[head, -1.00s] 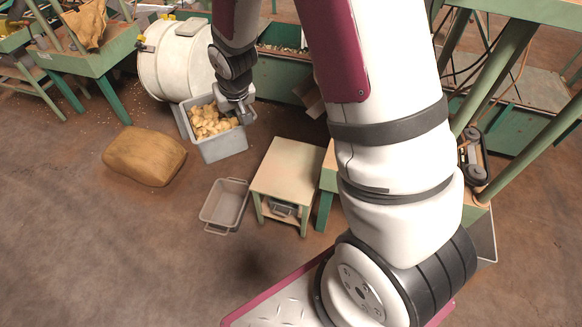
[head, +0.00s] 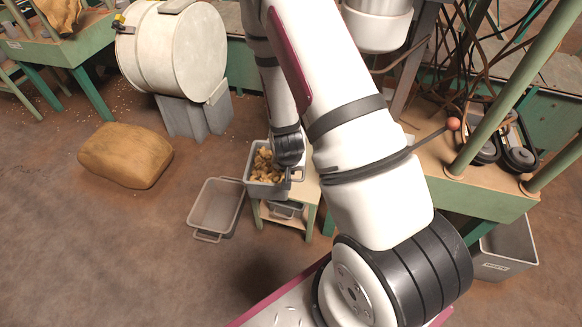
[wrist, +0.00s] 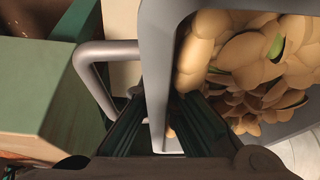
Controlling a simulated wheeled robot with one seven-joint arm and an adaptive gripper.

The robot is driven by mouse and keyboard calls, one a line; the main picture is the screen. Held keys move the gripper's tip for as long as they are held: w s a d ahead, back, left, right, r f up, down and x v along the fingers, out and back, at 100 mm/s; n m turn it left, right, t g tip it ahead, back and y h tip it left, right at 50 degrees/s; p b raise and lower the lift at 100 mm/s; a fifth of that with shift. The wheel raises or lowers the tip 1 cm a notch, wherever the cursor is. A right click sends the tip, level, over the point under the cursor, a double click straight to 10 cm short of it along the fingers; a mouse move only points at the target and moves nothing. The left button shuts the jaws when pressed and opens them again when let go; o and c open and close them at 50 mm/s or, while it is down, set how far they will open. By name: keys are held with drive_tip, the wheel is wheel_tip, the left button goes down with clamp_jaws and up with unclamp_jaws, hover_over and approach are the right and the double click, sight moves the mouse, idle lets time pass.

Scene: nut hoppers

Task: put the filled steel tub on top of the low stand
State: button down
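The filled steel tub (head: 262,190), grey and heaped with pale nuts, is at the low stand (head: 310,188) in the head view. It covers the left and middle of the stand's top and overhangs its left side. I cannot tell whether it touches the top. My gripper (head: 291,172) comes down on the tub's right side. In the wrist view my gripper (wrist: 162,118) has one finger on each side of the tub's wall (wrist: 156,65), shut on it, beside the looped handle (wrist: 92,75). The fingertips are partly hidden.
An empty grey tub (head: 193,222) stands on the floor left of the stand. Another small tub (head: 285,209) sits beneath the stand. A brown sack (head: 125,155) and a white drum (head: 165,48) are further left. A green-framed bench (head: 480,200) is at right, with a grey bin (head: 505,262) below.

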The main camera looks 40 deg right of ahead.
drive_tip(key=s+d+f+m+b, duration=0.2)
drive_tip(key=s+d+f+b, duration=0.25)
drive_tip(key=f, duration=0.55)
drive_tip(key=shift+g+h, duration=0.3)
drive_tip(key=w+d+b, duration=0.1)
drive_tip(key=w+d, duration=0.1)
drive_tip(key=w, duration=0.2)
drive_tip(key=w+d+b, duration=0.1)
drive_tip(key=w+d, duration=0.1)
drive_tip(key=w, duration=0.3)
drive_tip(key=w+d+f+b, duration=0.1)
drive_tip(key=w+d, duration=0.1)
drive_tip(key=w, duration=0.3)
drive_tip(key=shift+b, duration=0.4)
drive_tip(key=shift+w+f, duration=0.15)
drive_tip(key=shift+f, duration=0.1)
drive_tip(key=shift+f+b, duration=0.85)
drive_tip(key=shift+f, duration=0.65)
drive_tip(key=shift+f, duration=0.1)
drive_tip(key=c, duration=2.2)
unclamp_jaws()
drive_tip(key=shift+f, duration=0.1)
drive_tip(key=shift+c, duration=0.2)
drive_tip(key=o, duration=0.4)
drive_tip(key=shift+o, duration=0.2)
